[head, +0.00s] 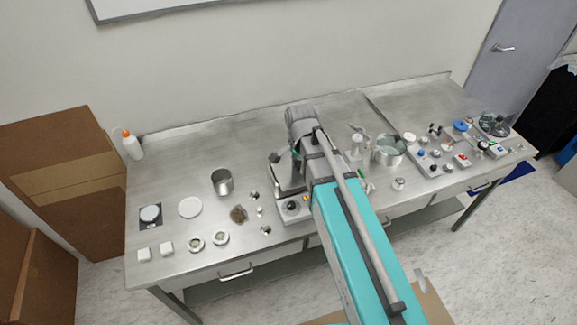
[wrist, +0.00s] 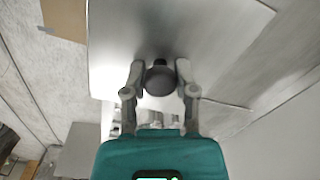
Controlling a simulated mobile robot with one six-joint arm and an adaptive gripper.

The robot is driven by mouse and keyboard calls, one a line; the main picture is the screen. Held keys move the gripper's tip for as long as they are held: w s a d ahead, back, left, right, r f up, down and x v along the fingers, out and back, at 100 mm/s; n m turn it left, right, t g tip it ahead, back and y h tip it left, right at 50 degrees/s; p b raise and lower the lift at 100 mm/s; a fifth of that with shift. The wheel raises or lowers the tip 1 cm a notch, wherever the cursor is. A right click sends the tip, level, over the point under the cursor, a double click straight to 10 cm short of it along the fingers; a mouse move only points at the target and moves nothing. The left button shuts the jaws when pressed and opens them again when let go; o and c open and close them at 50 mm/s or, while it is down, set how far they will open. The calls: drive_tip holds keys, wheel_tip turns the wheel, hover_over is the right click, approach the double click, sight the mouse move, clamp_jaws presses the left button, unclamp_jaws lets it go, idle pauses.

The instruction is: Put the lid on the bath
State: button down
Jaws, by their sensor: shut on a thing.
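My gripper (wrist: 160,68) is shut on the dark round knob (wrist: 160,80) of the lid in the wrist view. A smooth silver sheet (wrist: 125,30), apparently the lid, spreads behind the knob. In the head view my gripper (head: 289,155) is over the middle of the bench, partly hidden by my arm. The bath (head: 292,208) is below it, with a dark dial and small coloured lights on its front panel. My arm and gripper hide much of the bath's top. I cannot tell whether the lid touches the bath.
The steel bench (head: 200,145) also holds a metal beaker (head: 222,182), a white disc (head: 190,207) and a scale (head: 150,214) on the left. A metal pot (head: 388,150) and several small devices stand on the right. The bench's back left is mostly clear.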

drive_tip(key=shift+w, duration=0.1)
idle(0.3)
drive_tip(key=w+a+f+b, duration=0.2)
drive_tip(key=w+f+b, duration=0.7)
drive_tip(key=w, duration=0.3)
drive_tip(key=shift+w+a, duration=0.35)
drive_tip(key=shift+w+f+b, duration=0.2)
drive_tip(key=shift+f+b, duration=0.85)
drive_tip(key=shift+w+f+b, duration=0.2)
drive_tip(key=shift+f+b, duration=0.8)
drive_tip(key=shift+f+b, duration=0.6)
